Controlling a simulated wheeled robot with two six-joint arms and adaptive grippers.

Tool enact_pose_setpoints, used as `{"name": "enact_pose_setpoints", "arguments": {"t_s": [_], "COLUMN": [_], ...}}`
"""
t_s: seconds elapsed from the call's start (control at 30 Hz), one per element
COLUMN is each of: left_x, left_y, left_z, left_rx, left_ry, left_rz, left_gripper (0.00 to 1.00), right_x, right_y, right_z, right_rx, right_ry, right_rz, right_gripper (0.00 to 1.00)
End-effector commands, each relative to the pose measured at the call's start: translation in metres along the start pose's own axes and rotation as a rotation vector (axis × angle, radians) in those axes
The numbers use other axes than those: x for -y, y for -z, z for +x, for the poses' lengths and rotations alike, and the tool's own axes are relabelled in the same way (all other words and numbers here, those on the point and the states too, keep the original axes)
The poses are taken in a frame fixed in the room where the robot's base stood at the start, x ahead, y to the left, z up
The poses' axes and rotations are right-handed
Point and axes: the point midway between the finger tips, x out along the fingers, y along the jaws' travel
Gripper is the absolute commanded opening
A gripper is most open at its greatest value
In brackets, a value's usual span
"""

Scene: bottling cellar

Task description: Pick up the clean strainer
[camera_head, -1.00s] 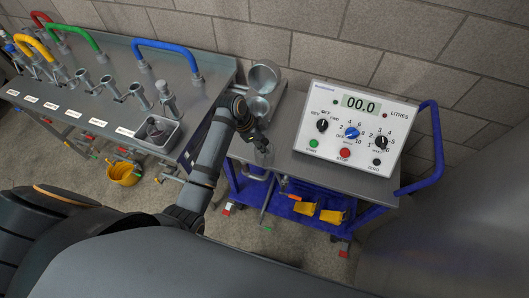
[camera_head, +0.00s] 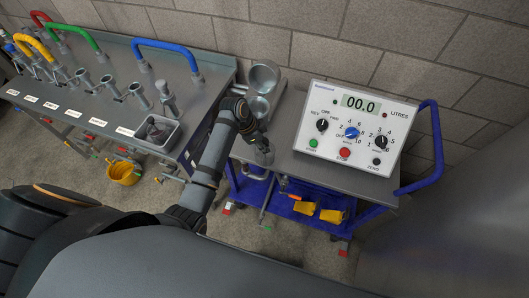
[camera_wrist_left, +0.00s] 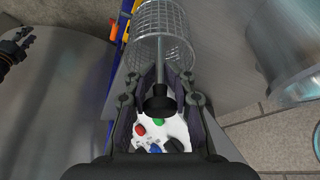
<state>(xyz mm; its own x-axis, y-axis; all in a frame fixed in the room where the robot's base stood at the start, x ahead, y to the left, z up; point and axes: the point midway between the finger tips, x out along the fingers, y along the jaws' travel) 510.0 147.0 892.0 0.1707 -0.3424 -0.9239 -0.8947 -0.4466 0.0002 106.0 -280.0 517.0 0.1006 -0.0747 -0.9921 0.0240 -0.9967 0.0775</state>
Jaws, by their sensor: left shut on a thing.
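The strainer (camera_wrist_left: 160,25) is a wire-mesh cylinder with a metal rod and a black knob at the end, in the left wrist view. My left gripper (camera_wrist_left: 160,100) is shut on its rod, by the black knob, which lies between the fingers. In the head view my left gripper (camera_head: 258,138) is over the left end of the steel cart top, with part of the strainer (camera_head: 265,157) below its tips. My other gripper seems to show small at the left edge of the left wrist view (camera_wrist_left: 22,42); its jaws are too small to judge.
The control box (camera_head: 352,130) with a display reading 00.0 stands on the blue-framed cart (camera_head: 238,150). Two round steel vessels (camera_head: 264,75) are behind my left gripper. The steel bench (camera_head: 108,62) at left carries coloured hoses (camera_head: 165,44) and a tray (camera_head: 172,143) with a dark item.

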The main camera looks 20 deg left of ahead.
Motion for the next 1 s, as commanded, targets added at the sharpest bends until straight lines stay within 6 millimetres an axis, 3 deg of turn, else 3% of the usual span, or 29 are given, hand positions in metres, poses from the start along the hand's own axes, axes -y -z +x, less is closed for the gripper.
{"name": "enact_pose_setpoints", "arguments": {"t_s": [0.37, 0.47, 0.67, 0.7, 0.83, 1.0], "left_x": [0.001, 0.0, -0.025, -0.032, -0.052, -0.063], "left_y": [0.006, 0.01, -0.007, -0.019, -0.039, -0.052], "left_z": [-0.013, -0.033, -0.1, -0.109, -0.135, -0.154], "left_rx": [-0.003, -0.001, 0.005, 0.012, 0.014, 0.011], "left_ry": [0.005, 0.006, 0.01, 0.008, 0.004, 0.004], "left_rz": [0.003, 0.003, 0.007, 0.005, 0.007, 0.003], "left_gripper": [0.0, 0.0, 0.0, 0.0, 0.0, 0.0], "right_x": [0.001, 0.001, 0.002, 0.003, 0.003, 0.004], "right_y": [-0.001, -0.001, -0.002, -0.002, -0.002, -0.002], "right_z": [0.008, 0.015, 0.023, 0.026, 0.029, 0.026], "right_rx": [0.0, 0.0, -0.001, -0.001, -0.001, 0.0], "right_ry": [0.0, 0.0, 0.001, 0.001, 0.001, 0.002], "right_rz": [0.0, 0.0, 0.0, 0.0, 0.0, 0.001], "right_gripper": [0.31, 0.31, 0.31, 0.31, 0.31, 0.31]}}
